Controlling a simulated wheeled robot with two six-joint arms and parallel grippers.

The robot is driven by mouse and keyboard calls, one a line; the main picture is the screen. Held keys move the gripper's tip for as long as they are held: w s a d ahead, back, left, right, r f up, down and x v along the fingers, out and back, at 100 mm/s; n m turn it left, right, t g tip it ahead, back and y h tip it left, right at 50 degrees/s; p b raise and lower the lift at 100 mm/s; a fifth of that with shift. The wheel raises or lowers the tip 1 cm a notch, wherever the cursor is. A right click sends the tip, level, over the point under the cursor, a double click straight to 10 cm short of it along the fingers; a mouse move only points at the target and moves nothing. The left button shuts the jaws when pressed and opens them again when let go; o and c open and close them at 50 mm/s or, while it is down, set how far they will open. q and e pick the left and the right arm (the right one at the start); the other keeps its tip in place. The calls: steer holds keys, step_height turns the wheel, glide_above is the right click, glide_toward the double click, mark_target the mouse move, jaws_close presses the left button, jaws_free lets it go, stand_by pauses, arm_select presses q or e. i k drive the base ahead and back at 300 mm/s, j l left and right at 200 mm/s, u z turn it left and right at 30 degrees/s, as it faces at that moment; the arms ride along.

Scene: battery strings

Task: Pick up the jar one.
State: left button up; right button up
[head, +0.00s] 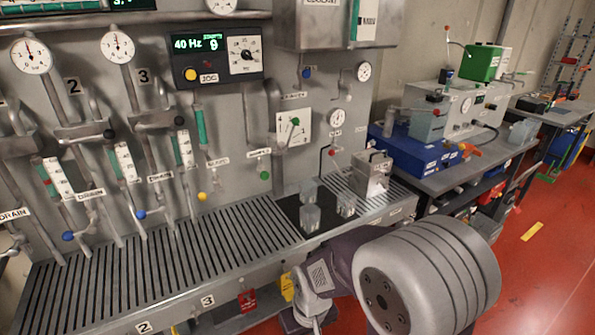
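Three small clear, greyish jars stand on a dark mat at the right end of the slatted bench: a rear one (308,190), a front one (310,218) and a right one (346,205). They are close together and look upright. Any numbers on them are too small to read, so I cannot tell which is jar one. Part of my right arm shows in front of the bench at the lower right, apart from the jars. No gripper fingers show on either side, and nothing is seen holding a jar.
A grey metal box (371,177) stands right of the jars. A panel with gauges, pipes and coloured valve knobs rises behind them. The slatted bench (165,268) is clear to the left. A side table (470,168) holds a blue case (400,150) and equipment.

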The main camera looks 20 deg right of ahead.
mark_target(346, 204)
steer(key=z, duration=1.3)
steer(key=i+l+u, duration=0.2)
steer(key=u, duration=0.2)
steer(key=i+l+u, duration=0.15)
steer(key=l+u, duration=0.2)
steer(key=i+l+u, duration=0.1)
steer(key=l+u, duration=1.05)
steer(key=l, duration=0.15)
